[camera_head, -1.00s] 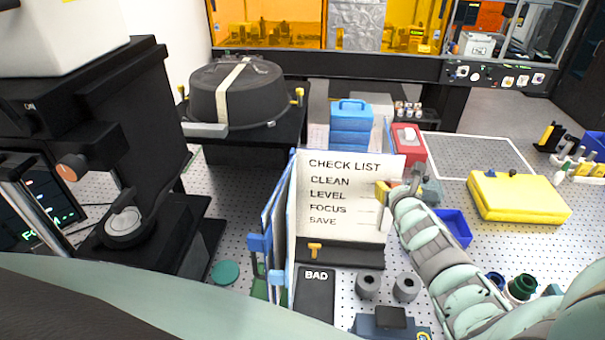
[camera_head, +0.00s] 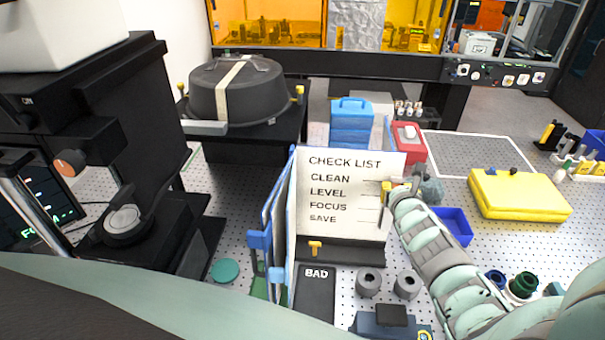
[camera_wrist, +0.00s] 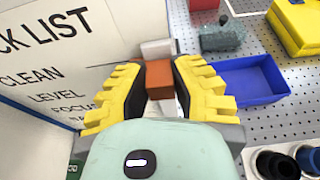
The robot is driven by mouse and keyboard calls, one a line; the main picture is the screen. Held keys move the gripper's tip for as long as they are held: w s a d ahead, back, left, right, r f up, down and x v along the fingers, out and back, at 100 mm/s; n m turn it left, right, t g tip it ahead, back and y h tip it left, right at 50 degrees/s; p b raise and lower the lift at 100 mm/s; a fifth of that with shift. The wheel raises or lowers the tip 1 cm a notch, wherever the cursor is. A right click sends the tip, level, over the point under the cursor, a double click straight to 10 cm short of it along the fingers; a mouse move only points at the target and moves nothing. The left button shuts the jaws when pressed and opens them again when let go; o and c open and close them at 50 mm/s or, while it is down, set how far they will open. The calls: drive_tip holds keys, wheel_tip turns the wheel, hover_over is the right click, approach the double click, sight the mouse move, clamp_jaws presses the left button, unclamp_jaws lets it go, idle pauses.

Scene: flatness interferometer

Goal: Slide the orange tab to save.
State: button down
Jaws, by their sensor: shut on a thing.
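The white checklist board (camera_head: 340,225) stands upright in the middle of the head view, with CLEAN, LEVEL, FOCUS and SAVE listed downward. My gripper (camera_head: 388,187) is at its right edge, about level with the LEVEL line. In the wrist view the orange tab (camera_wrist: 160,78) sits between the yellow fingers of my gripper (camera_wrist: 160,88), which are shut on it. The board (camera_wrist: 50,60) fills the left of that view. In the head view my gripper hides the tab. The lower words are cut off in the wrist view.
A blue bin (camera_head: 453,227) and a yellow case (camera_head: 518,194) lie right of the board. Grey rings (camera_head: 368,283) and a black BAD tray (camera_head: 315,290) are in front. Blue folders (camera_head: 277,225) stand on the left. A red box (camera_head: 408,143) is behind.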

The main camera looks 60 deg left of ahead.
drive_tip(key=f+b, duration=0.2)
drive_tip(key=f, duration=0.1)
drive_tip(key=f+b, duration=0.2)
drive_tip(key=b, duration=0.1)
drive_tip(key=s+f+b, duration=0.1)
drive_tip(key=f+b, duration=0.1)
drive_tip(key=f, duration=0.1)
drive_tip(key=shift+d+f, duration=0.3)
drive_tip(key=shift+d, duration=0.1)
drive_tip(key=shift+r, duration=0.1)
drive_tip(key=c, duration=0.8)
unclamp_jaws()
drive_tip(key=shift+w, duration=0.1)
approach(389, 213)
drive_tip(key=v, duration=0.3)
drive_tip(key=shift+s+d+r, duration=0.3)
drive_tip(key=shift+s+d, duration=0.1)
drive_tip(key=shift+d, duration=0.05)
drive_tip(key=shift+o, duration=0.2)
